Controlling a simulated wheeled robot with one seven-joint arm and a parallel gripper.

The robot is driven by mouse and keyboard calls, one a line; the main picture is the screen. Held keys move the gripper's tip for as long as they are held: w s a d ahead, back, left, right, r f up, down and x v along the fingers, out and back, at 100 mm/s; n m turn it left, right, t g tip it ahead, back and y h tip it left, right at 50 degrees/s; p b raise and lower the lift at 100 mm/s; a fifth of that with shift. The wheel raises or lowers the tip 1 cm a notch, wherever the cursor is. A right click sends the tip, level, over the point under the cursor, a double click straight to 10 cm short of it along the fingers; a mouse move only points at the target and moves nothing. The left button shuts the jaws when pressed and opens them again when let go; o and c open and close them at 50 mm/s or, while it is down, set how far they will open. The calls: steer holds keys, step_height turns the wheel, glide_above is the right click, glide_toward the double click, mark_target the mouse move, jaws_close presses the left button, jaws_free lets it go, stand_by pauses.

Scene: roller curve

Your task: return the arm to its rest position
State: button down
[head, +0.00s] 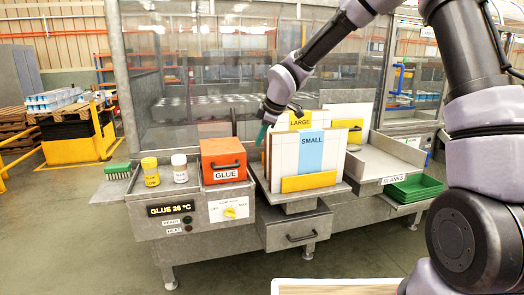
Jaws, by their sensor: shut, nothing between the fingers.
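My arm (465,90) comes in from the right and reaches up and over to the left. My gripper (267,124) hangs at the left edge of the tray of upright boards, its fingers pointing down. It is small in the picture and looks shut and empty. I cannot tell whether the fingers touch the tray or a board.
Left of my gripper are an orange GLUE box (223,160), a white bottle (180,168), a yellow bottle (150,171) and a green brush (118,171). A clear screen (200,70) stands behind. A green tray (415,188) lies at right. Floor at front left is clear.

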steer(key=s+d+r+m+h, duration=0.1)
steer(key=s+d+r+m, duration=0.25)
steer(key=d, duration=0.25)
steer(key=s+d+r+m+t+h, duration=0.1)
steer(key=s+d+r+m, duration=0.2)
steer(key=d+r, duration=0.25)
steer(key=s+d+r+m+h, duration=0.2)
steer(key=s+d+r+m, duration=0.15)
steer(key=d, duration=0.35)
steer(key=s+d+r+m+t+y, duration=0.1)
steer(key=s+d+r+m, duration=0.1)
steer(key=s+d+m, duration=0.3)
steer(key=s+d+r+m, duration=0.3)
steer(key=s+d+m, duration=0.2)
steer(key=s, duration=0.7)
steer(key=shift+s+d+r+m+t+y, duration=0.15)
steer(key=shift+s+m+t+y, duration=0.2)
steer(key=shift+m, duration=0.75)
